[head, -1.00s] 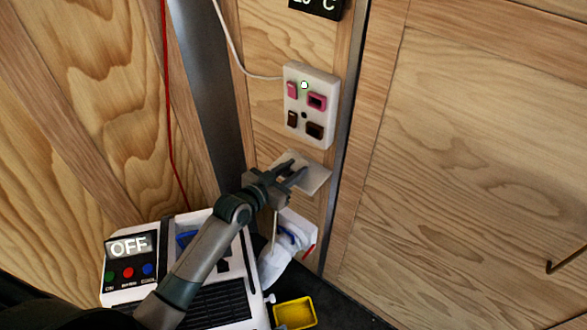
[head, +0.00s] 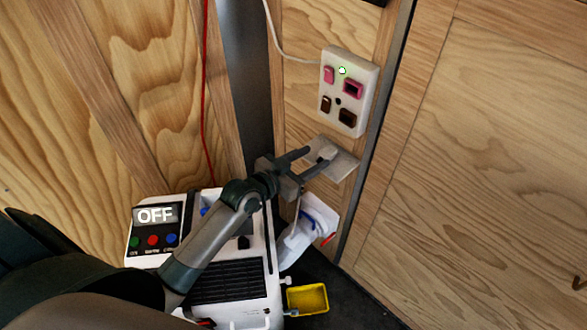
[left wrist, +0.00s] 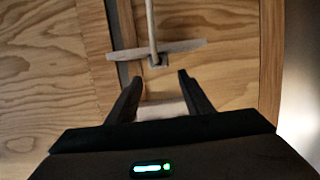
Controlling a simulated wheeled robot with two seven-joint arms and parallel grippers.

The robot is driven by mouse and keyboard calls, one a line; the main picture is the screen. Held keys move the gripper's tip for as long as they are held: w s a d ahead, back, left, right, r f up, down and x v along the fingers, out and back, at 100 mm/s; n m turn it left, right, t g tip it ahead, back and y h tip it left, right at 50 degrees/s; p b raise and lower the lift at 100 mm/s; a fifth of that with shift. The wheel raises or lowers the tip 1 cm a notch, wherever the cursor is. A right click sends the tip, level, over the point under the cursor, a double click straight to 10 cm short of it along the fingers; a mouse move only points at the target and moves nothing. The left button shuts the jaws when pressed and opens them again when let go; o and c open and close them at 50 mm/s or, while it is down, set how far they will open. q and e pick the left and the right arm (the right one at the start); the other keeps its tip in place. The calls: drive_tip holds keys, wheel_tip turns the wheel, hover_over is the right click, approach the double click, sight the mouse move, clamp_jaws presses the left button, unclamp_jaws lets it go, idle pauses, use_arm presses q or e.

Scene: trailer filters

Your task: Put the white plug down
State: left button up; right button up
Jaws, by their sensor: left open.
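The white plug (head: 328,152) rests on a small pale shelf (head: 346,167) on the wooden wall, below the socket panel. In the left wrist view the plug (left wrist: 158,61) is a small greyish block at the shelf edge (left wrist: 185,47), with its cable (left wrist: 152,25) running off it. My left gripper (head: 315,158) is at the shelf's left side. Its two fingers are spread and empty in the left wrist view (left wrist: 160,78), with the plug just beyond the fingertips. The fingers partly hide the shelf in the head view. My right gripper does not show.
The socket panel (head: 349,92) with pink and brown outlets and a lit green lamp is above the shelf. A white machine reading OFF (head: 156,215) stands below left. A white bag (head: 318,214) and a yellow tray (head: 307,299) are beside it. A red cord hangs at left.

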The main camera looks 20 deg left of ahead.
use_arm(q)
drive_tip(key=v, duration=0.7)
drive_tip(key=shift+b, duration=0.4)
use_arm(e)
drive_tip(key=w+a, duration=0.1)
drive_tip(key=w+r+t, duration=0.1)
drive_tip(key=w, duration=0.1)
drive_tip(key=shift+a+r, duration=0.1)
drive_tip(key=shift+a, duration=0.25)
use_arm(q)
drive_tip(key=shift+r, duration=0.1)
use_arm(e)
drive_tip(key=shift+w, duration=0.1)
